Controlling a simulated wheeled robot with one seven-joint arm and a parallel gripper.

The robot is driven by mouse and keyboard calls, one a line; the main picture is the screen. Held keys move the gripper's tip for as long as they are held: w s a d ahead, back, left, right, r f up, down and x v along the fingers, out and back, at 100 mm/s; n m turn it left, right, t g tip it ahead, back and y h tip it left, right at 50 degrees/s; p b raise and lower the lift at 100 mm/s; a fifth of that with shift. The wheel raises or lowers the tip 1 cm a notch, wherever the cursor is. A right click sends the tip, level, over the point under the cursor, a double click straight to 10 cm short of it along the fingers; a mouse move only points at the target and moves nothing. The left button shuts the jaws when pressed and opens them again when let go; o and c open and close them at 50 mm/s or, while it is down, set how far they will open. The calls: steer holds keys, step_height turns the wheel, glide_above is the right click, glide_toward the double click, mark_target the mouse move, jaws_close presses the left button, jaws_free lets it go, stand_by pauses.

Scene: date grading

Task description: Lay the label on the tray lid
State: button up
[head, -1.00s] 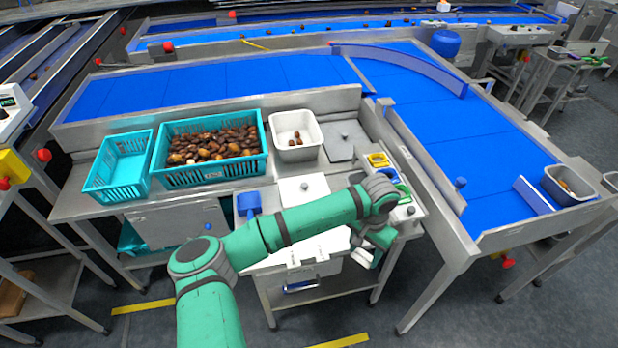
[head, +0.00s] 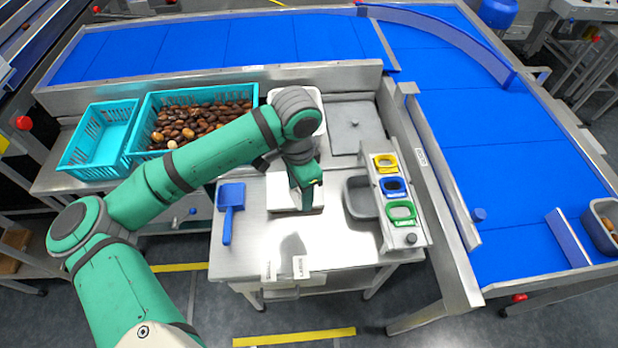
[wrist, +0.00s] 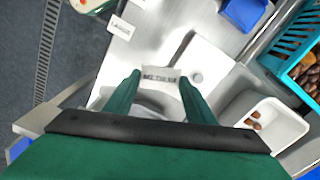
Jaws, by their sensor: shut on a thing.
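My gripper (head: 307,200) is over the work table, beside and partly in front of the white tray lid (head: 279,196). In the wrist view the fingers (wrist: 159,77) are shut on a small white label (wrist: 160,73) with dark print. The label is held at the fingertips and overlaps the near edge of the white lid (wrist: 212,62) in that view. The lid is a pale square with a round knob. I cannot tell the height of the label above it. In the head view the gripper hides the label and much of the lid.
A blue scoop (head: 230,207) lies left of the lid. A grey bin (head: 360,198) and a rack of coloured rings (head: 400,210) stand right. Behind are a turquoise crate of dates (head: 148,122) and a grey knobbed plate (head: 356,130).

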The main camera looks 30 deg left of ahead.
steer(key=w+a+f, duration=0.1)
steer(key=w+f, duration=0.1)
steer(key=w, duration=0.1)
steer(key=w+a+f, duration=0.1)
steer(key=w+f, duration=0.2)
steer(key=w+a+f, duration=0.1)
steer(key=w+f, duration=0.1)
steer(key=w, duration=0.1)
steer(key=shift+w+f, duration=0.2)
steer(key=shift+w, duration=0.1)
steer(key=shift+w+a+f, duration=0.1)
steer(key=shift+w+f, duration=0.4)
steer(key=shift+f, duration=0.1)
steer(key=shift+w+f, duration=0.2)
steer(key=shift+f, duration=1.5)
steer(key=shift+s+f, duration=0.1)
steer(key=shift+f, duration=0.25)
steer(key=o, duration=0.9)
steer(key=shift+o, duration=0.5)
steer(key=shift+f, duration=0.1)
